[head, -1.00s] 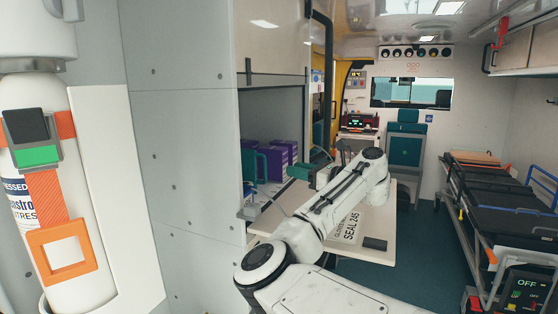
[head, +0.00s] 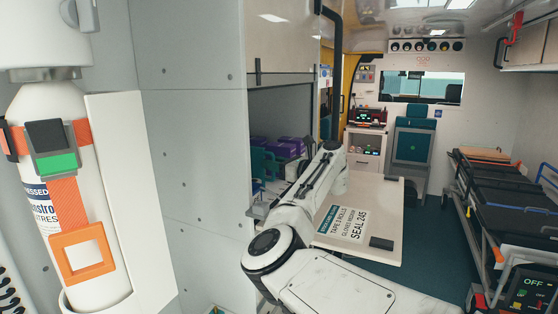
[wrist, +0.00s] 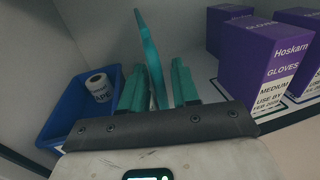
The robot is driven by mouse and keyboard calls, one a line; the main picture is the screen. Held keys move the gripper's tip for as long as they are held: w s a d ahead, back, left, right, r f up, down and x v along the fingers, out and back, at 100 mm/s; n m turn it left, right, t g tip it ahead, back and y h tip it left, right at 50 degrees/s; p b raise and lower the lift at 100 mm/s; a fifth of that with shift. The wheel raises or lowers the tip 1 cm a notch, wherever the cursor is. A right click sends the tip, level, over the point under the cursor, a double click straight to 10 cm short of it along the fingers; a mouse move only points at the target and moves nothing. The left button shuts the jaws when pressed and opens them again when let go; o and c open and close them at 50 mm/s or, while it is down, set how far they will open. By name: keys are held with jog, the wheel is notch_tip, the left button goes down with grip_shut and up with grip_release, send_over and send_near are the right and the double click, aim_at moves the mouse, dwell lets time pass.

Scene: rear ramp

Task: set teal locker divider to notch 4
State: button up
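The teal divider (wrist: 151,50) is a thin upright panel in the wrist view, leaning slightly, with its lower end hidden behind my gripper's dark front edge. My gripper (wrist: 158,72) has two teal fingers, one on each side of the divider. The fingers stand apart, and a gap shows at least on the right side; I cannot make out firm contact. In the head view a teal panel (head: 263,163) shows in the locker opening, left of the purple boxes. My gripper is mostly hidden by my arm there. Notch marks are not readable.
A blue bin (wrist: 72,112) with a white tape roll (wrist: 99,85) stands left of the fingers. Purple glove boxes (wrist: 262,62) stand close on the right. A hinged-down labelled shelf (head: 385,200) lies in front of the locker. A stretcher (head: 505,195) stands at the right.

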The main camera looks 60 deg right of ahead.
jog(key=shift+c, duration=0.4)
grip_shut()
